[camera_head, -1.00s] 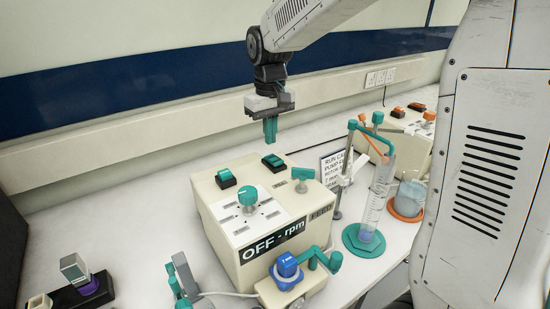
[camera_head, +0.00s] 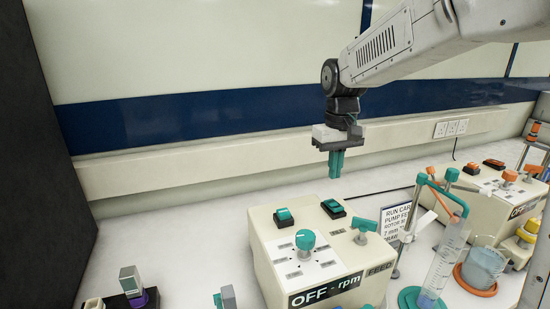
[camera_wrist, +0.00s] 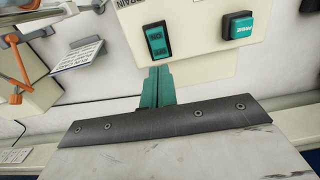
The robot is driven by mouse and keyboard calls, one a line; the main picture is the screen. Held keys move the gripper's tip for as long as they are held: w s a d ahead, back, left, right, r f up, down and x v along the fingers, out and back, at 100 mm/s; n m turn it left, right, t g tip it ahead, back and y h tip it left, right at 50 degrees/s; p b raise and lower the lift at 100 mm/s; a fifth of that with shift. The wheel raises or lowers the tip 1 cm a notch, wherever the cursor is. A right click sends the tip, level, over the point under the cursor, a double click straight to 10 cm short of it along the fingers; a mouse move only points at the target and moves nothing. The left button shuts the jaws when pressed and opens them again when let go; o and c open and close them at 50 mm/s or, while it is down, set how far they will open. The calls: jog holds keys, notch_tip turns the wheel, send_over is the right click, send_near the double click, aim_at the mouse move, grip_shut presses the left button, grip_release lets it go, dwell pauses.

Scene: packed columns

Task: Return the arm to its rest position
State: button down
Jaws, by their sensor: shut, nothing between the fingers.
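My gripper (camera_head: 336,163) hangs from my arm with its teal fingers pointing down and pressed together, holding nothing. In the head view it is above and behind the cream pump box (camera_head: 310,265) marked "OFF - rpm", apart from it. The wrist view shows the shut fingers (camera_wrist: 158,72) with the top of the pump box (camera_wrist: 195,25) beyond them. A teal rocker switch (camera_wrist: 157,40) appears just past the fingertips, and a teal push button (camera_wrist: 237,29) is to its right.
A measuring cylinder (camera_head: 440,262) on a teal base stands right of the pump box, near a printed card (camera_head: 396,226). A second box (camera_head: 490,186) with orange controls is further right. A dark panel (camera_head: 40,140) stands at the left. The wall is behind my gripper.

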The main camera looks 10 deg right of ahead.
jog(key=s+d+m+t, duration=0.1)
jog(key=s+d+m, duration=0.1)
jog(key=s, duration=2.7)
jog(key=shift+s+d+f+t, duration=0.3)
jog(key=shift+s+d+f, duration=0.1)
jog(key=shift+d, duration=0.25)
